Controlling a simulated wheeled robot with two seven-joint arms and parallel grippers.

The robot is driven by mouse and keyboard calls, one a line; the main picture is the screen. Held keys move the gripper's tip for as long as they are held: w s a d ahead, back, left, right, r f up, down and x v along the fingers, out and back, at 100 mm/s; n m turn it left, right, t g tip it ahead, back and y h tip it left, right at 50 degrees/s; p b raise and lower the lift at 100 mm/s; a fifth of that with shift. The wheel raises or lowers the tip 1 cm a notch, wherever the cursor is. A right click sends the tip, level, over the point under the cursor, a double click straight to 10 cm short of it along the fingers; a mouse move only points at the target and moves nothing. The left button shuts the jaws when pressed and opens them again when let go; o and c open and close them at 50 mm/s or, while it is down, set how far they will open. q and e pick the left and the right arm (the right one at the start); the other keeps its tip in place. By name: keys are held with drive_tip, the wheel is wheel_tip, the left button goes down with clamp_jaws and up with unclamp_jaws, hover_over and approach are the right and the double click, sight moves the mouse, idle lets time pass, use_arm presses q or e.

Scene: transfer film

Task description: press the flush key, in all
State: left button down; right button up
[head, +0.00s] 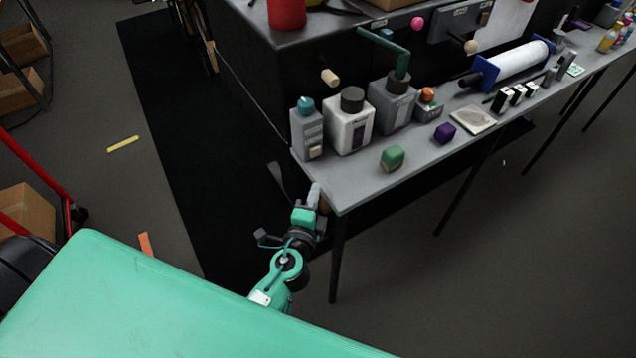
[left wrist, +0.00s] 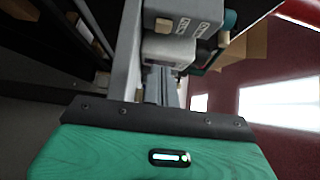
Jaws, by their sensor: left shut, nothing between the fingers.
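A small grey box (head: 300,130) with a teal knob on top stands at the near left end of the bench. Its front face carries two small labels and, low down, a beige key (head: 315,152), which looks like the flush key. In the left wrist view the box (left wrist: 160,8) is at the top, with the beige key (left wrist: 163,25) on its face. My left gripper (head: 315,190) is shut and empty, by the bench's front left corner, apart from the key. Its fingers (left wrist: 161,85) also show in the wrist view, pointing toward the boxes. My right gripper is not in view.
A white bottle (head: 348,128) and a grey bottle (head: 391,104) stand right of the box. The strip before the box is clear.

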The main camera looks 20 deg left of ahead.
use_arm(q)
drive_tip(key=shift+s, duration=1.1)
drive_tip(key=shift+f, duration=0.1)
drive_tip(key=s+f+n+g+h, duration=0.1)
drive_tip(key=s+f+n+g, duration=0.35)
drive_tip(key=f, duration=1.45)
drive_tip(key=s+f+n+g+h, duration=0.15)
drive_tip(key=s+f+g, duration=0.5)
drive_tip(key=f, duration=1.35)
drive_tip(key=s+a+f+n+g, duration=0.2)
drive_tip(key=s+f, duration=0.3)
drive_tip(key=s, duration=0.4)
drive_tip(key=s+a+f+n+g, duration=0.2)
drive_tip(key=s+f, duration=0.4)
drive_tip(key=s, duration=0.4)
drive_tip(key=s+a+f+n+g, duration=0.1)
drive_tip(key=s+a+f+n, duration=0.3)
drive_tip(key=s, duration=0.6)
wheel_tip(320, 180, down, 2)
drive_tip(key=shift+s+a+f+g, duration=0.1)
drive_tip(key=shift+s+a+g, duration=0.05)
drive_tip(key=shift+g, duration=0.25)
